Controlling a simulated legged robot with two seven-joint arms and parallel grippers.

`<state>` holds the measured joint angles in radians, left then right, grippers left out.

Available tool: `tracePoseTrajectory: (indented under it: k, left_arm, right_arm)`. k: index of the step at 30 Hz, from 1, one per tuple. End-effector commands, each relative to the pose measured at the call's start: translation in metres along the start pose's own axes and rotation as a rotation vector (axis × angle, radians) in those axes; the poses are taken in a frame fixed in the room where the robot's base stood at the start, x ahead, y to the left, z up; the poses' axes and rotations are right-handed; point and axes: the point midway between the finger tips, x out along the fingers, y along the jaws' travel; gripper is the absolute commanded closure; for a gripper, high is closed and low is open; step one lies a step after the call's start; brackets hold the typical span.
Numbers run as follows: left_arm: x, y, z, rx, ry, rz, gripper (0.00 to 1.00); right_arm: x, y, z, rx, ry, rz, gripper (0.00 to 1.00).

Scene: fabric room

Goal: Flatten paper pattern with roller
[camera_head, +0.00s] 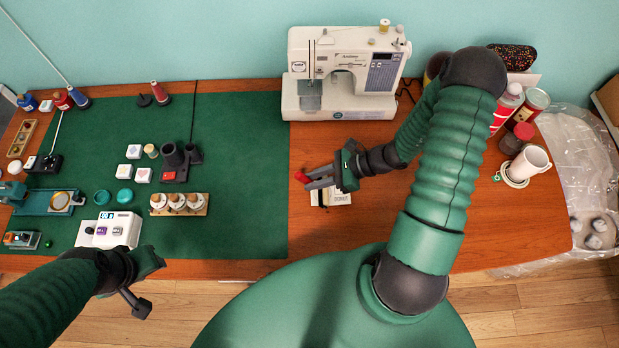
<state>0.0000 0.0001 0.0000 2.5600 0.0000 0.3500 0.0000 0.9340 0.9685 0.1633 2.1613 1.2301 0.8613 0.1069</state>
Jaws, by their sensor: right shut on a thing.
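My right gripper (312,180) reaches left over the bare wood right of the green mat. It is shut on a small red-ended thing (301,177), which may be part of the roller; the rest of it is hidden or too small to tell. A pale paper piece with dark lettering (338,198) lies on the wood just below this gripper and is partly covered by it. I cannot tell whether it is the paper pattern, or whether the held thing touches it.
A white sewing machine (345,60) stands at the back. The green mat (245,150) carries a white device (108,232), a spool rack (180,204) and small tools. A white mug (528,163), cans and a plastic bag (585,170) are at the right. The mat's right part is clear.

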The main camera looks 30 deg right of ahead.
Motion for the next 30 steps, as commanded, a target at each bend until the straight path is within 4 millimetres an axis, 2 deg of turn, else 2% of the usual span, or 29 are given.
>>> tracePoseTrajectory:
  k: [11, 21, 30]
  left_arm:
    - [-0.001, 0.000, 0.000, 0.000, 0.000, 0.000, 0.64]
    - [-0.006, 0.000, -0.001, 0.000, 0.000, 0.000, 0.64]
    - [-0.005, 0.000, -0.001, 0.000, 0.000, 0.000, 0.64]
  right_arm:
    - [-0.003, 0.000, -0.002, 0.001, 0.002, 0.000, 1.00]
    - [-0.018, -0.001, -0.010, 0.001, 0.001, -0.001, 1.00]
    - [-0.018, 0.000, -0.011, 0.000, 0.001, 0.000, 1.00]
